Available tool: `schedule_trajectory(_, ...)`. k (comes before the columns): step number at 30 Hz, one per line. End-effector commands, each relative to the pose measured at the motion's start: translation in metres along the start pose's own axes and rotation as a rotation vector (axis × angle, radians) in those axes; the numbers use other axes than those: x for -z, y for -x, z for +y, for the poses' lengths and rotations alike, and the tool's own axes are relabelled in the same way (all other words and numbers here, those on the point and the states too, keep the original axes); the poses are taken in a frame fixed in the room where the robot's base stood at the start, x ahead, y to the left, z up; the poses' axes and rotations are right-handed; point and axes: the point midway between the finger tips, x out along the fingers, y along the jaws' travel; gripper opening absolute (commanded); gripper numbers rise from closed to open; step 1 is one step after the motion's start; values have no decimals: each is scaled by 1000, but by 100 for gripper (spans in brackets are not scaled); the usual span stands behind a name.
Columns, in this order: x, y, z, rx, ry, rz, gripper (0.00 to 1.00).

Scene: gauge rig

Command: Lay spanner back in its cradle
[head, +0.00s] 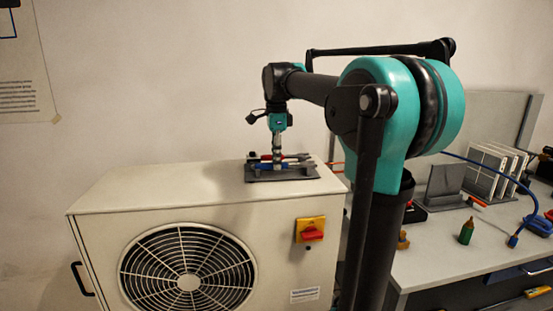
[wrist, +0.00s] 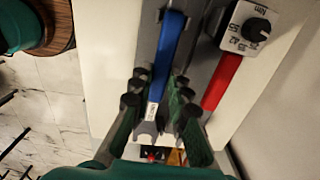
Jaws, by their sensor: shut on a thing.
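The spanner (wrist: 169,50) has a blue handle and a pale open jaw end, which points down the picture in the wrist view. My gripper (wrist: 159,82) is shut on it, with a finger on each side of the handle. The cradle (wrist: 199,62) is a dark grey plate beneath it. In the head view the cradle (head: 283,176) lies on top of a cream fan unit, and my gripper (head: 277,157) points straight down over it. The spanner is low over the cradle; whether it touches is hidden.
A red-handled tool (wrist: 222,82) lies right of the spanner, beside a white box with a black dial (wrist: 249,27). The fan unit's top (head: 170,185) is clear left of the cradle. A workbench (head: 440,240) with a green bottle (head: 466,233) stands at right.

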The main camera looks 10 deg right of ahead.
Motion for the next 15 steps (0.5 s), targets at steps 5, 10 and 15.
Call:
schedule_trajectory(5, 0, 0, 0, 0, 0, 0, 0)
schedule_trajectory(10, 0, 0, 0, 0, 0, 0, 29)
schedule_trajectory(15, 0, 0, 0, 0, 0, 0, 41)
